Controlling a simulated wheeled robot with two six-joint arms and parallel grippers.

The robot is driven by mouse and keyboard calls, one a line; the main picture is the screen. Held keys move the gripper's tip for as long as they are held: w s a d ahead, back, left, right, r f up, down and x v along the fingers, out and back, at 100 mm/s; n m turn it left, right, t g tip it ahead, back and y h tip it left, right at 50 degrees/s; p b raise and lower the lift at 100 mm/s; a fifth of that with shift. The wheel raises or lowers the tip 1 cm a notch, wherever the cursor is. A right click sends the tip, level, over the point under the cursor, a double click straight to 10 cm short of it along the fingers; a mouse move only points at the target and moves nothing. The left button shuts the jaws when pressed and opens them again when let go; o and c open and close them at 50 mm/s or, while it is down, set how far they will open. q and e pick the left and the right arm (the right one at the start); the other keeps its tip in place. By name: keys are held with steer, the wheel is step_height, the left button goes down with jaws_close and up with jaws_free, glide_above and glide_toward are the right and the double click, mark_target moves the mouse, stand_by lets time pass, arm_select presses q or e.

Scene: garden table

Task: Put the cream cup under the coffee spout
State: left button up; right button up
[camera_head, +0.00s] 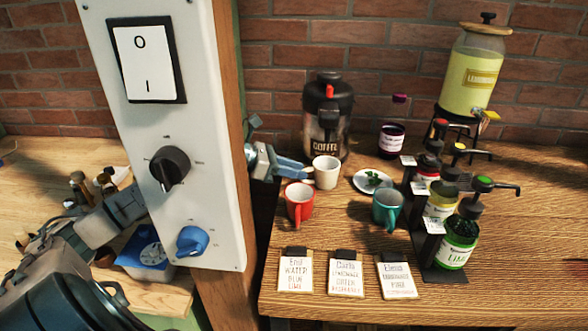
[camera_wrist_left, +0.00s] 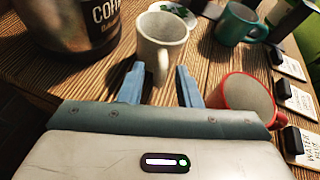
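The cream cup (camera_head: 325,172) stands upright on the wooden table, just in front of the coffee dispenser (camera_head: 328,118), a dark and metal urn with a red lever. My left gripper (camera_head: 306,170) reaches the cup from the left. In the left wrist view, its two blue fingers (camera_wrist_left: 157,72) are apart, one on each side of the handle of the cream cup (camera_wrist_left: 166,38). I cannot tell whether they touch the handle. The lower part of the coffee dispenser (camera_wrist_left: 75,25) fills the upper left there. The coffee spout cannot be made out. My right gripper is not in view.
A red mug (camera_head: 299,203) stands close in front of the gripper. A teal mug (camera_head: 387,208), a small plate (camera_head: 366,181) and pump bottles (camera_head: 460,235) are to the right. A white switch panel (camera_head: 165,200) on a post hides part of my left arm.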

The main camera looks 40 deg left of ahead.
arm_select(q)
steer(key=shift+r, duration=0.15)
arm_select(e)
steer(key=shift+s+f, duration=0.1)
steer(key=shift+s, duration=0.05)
